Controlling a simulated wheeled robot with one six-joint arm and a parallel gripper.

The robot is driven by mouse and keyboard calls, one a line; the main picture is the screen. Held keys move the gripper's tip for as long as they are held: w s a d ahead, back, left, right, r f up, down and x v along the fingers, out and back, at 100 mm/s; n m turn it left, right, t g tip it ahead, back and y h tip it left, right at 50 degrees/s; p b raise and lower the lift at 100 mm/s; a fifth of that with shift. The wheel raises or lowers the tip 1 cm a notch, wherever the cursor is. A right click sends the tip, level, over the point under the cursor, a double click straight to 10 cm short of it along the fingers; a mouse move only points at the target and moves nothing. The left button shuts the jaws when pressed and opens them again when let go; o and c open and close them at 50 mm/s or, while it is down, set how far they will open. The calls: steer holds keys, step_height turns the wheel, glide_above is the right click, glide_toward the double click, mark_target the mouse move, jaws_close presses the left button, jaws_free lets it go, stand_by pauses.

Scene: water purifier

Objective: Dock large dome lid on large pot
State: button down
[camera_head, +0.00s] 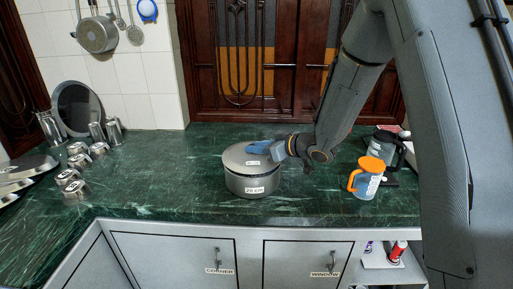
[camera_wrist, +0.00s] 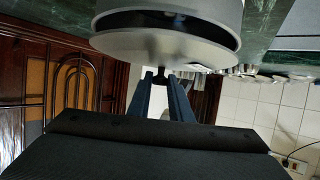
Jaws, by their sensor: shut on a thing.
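The silver large pot (camera_head: 252,184) stands on the green counter with a white label on its side. The grey large dome lid (camera_head: 236,158) is over the pot's mouth. In the wrist view, the lid (camera_wrist: 165,48) and the pot (camera_wrist: 170,8) show a dark gap between them, so the lid looks slightly above or tilted on the rim. Whether any edge touches is unclear. My gripper (camera_head: 262,147) is at the lid's top with blue fingers; in the wrist view its fingers (camera_wrist: 165,88) are shut on the lid's dark knob.
An orange-lidded jug (camera_head: 366,178) and a dark jug (camera_head: 386,146) stand to the right. Steel cups (camera_head: 72,175), plates (camera_head: 25,168) and a round tray (camera_head: 78,108) are at the left. The green counter (camera_head: 170,180) is clear left of the pot. Its front edge runs below.

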steer(key=shift+f, duration=0.15)
steer(key=shift+f, duration=0.35)
steer(key=c, duration=1.6)
jaws_free()
